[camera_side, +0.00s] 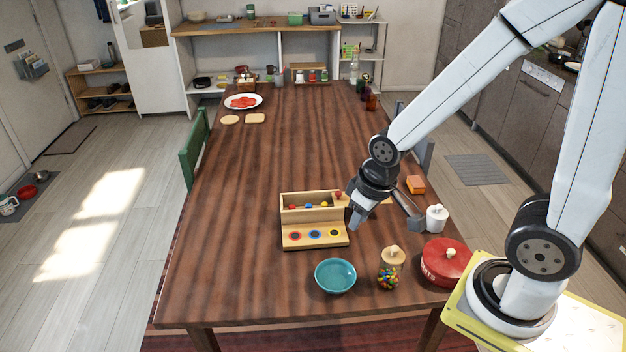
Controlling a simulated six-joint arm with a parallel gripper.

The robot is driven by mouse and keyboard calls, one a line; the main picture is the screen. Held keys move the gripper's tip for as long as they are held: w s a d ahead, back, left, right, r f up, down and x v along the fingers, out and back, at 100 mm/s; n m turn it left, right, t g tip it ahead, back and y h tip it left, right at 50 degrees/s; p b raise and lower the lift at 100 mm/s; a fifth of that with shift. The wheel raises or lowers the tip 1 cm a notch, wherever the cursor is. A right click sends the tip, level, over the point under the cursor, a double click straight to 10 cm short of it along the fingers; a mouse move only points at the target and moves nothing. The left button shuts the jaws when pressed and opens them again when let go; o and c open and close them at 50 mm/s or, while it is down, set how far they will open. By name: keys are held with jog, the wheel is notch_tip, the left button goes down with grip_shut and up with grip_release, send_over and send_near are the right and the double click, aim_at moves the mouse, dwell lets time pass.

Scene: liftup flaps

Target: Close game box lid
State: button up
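The light wooden game box (314,207) stands on the table, left of my gripper. Its rear compartment is open at the top and shows several small red, blue and yellow pieces. Its lower front part (314,236) bears three coloured rings. I cannot tell which panel is the lid. My gripper (386,222) is just right of the box, pointing down, with its fingers spread apart and nothing visible between them. The left finger is close to the box's right side; whether it touches is unclear.
A teal bowl (335,275), a jar of coloured sweets (388,278) and a red lidded pot (446,262) stand in front. A white lidded jar (437,218) and an orange block (416,184) are at right. The table (235,220) left of the box is clear.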

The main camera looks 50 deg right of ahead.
jog(key=shift+w+d, duration=0.1)
jog(key=shift+d, duration=0.05)
grip_shut()
jog(key=w+d+f+m+t, duration=0.1)
jog(key=w+d+f+m, duration=0.1)
jog(key=d+m, duration=0.2)
jog(key=w+d+f+m+t+h, duration=0.1)
jog(key=w+d+f+m, duration=0.2)
jog(key=d, duration=0.7)
jog(key=w+d+f+m+t+h, duration=0.1)
jog(key=w+d+f+m, duration=0.2)
jog(key=d+m, duration=0.3)
jog(key=shift+w+d+t, duration=0.2)
jog(key=shift+d+t, duration=0.2)
jog(key=shift+d, duration=0.7)
